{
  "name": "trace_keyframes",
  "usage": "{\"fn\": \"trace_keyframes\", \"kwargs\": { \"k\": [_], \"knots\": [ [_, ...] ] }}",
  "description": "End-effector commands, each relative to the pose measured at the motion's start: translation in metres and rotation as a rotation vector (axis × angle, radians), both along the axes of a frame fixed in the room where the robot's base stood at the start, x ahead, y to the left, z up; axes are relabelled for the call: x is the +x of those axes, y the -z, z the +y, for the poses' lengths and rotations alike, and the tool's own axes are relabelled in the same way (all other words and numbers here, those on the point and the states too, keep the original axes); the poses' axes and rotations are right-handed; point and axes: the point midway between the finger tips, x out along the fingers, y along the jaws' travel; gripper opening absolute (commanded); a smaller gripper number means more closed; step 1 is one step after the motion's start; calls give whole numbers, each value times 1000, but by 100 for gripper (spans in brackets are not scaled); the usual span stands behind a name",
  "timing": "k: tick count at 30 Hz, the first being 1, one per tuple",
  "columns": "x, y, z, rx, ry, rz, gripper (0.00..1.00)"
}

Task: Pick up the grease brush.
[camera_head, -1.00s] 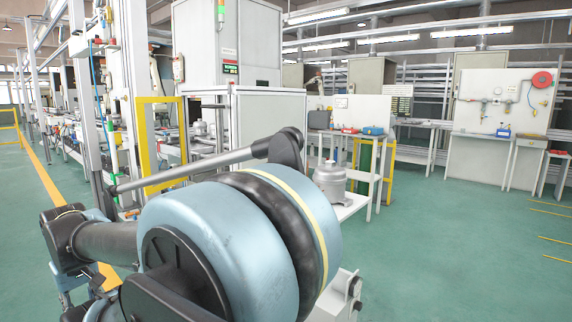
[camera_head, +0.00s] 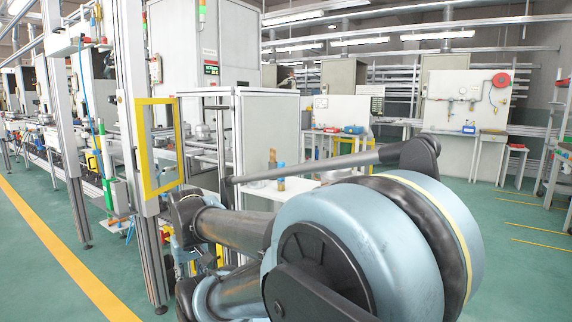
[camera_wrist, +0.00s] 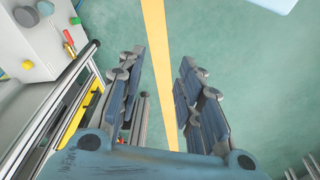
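A small tan upright object (camera_head: 272,158), possibly the grease brush, shows at the white table behind my arm in the head view. Beside it stands a small amber container (camera_head: 281,184) with a bluish upper part. Both are too small to identify surely. No brush shows in the wrist view. My gripper (camera_wrist: 170,55) is open in the wrist view, its two fingers wide apart with only green floor and a yellow line between them. In the head view, my arm hides part of the table.
A yellow frame (camera_head: 144,150) and a metal post (camera_head: 132,110) stand left of my arm. The white table (camera_head: 262,191) is partly covered by my arm. In the wrist view, a panel with coloured buttons (camera_wrist: 40,40) lies left of my gripper.

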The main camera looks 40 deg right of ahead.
Motion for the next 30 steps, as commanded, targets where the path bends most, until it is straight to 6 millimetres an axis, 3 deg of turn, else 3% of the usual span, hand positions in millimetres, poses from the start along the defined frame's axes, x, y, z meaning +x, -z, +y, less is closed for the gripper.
{"fn": "trace_keyframes", "kwargs": {
  "k": [8, 11, 15, 20, 30],
  "knots": [
    [0, 0, 0, 0, 0, 0, 33],
    [-2, -2, -1, -2, -2, -4, 45],
    [1, -10, -12, -50, -31, -24, 45],
    [34, -30, -52, -213, -141, -46, 45],
    [123, -95, -157, -701, -482, 13, 45]
  ]
}}
